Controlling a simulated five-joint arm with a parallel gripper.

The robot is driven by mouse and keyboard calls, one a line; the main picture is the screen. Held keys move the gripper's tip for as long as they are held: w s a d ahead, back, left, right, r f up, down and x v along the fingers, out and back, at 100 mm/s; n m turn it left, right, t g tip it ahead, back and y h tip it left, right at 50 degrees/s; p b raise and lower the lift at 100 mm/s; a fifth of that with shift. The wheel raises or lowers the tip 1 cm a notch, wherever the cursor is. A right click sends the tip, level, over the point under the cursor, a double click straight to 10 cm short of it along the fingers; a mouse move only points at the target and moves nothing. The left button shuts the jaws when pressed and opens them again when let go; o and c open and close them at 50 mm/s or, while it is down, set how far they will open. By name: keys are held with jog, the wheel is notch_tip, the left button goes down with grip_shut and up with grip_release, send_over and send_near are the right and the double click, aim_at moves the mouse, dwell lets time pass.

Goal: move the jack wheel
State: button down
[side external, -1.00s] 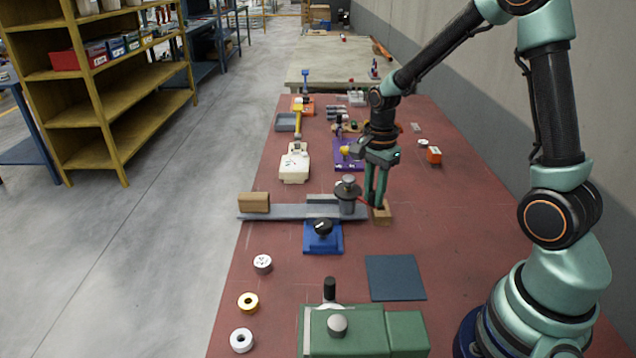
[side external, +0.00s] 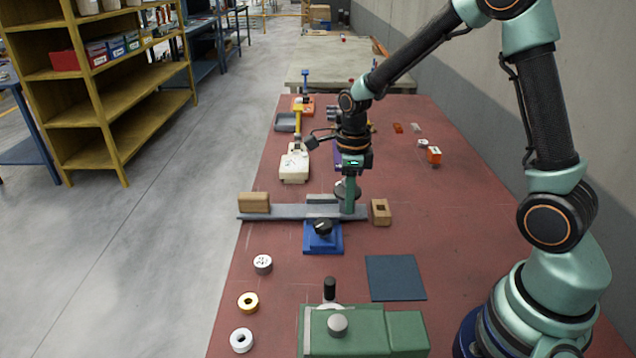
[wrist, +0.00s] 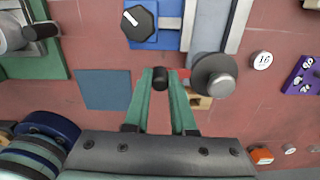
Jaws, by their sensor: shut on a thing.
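The jack wheel (wrist: 211,78) is a dark grey disc with a light grey hub, standing by the long grey bar (side external: 280,212). In the side external view the wheel (side external: 341,190) is partly hidden behind my fingers. My gripper (side external: 348,210) is in front of it. In the wrist view my gripper (wrist: 161,74) is shut on a short dark handle (wrist: 160,78), which stands between the fingertips beside the disc. The link between handle and disc is hard to make out.
A wooden block with a hole (side external: 381,212) lies just right of the wheel. A blue base with a black knob (side external: 322,230) is close in front. A wooden block (side external: 254,202) sits at the bar's left end. A flat blue-grey plate (side external: 395,278) lies nearer, with clear red table to its right.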

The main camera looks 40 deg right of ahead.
jog(key=shift+w+a+m, duration=0.15)
jog(key=shift+w+m, duration=0.1)
jog(key=shift+m, duration=0.15)
jog(key=c, duration=0.7)
grip_release()
jog(key=shift+c, duration=0.2)
jog(key=shift+r, duration=0.1)
notch_tip(320, 180, up, 12)
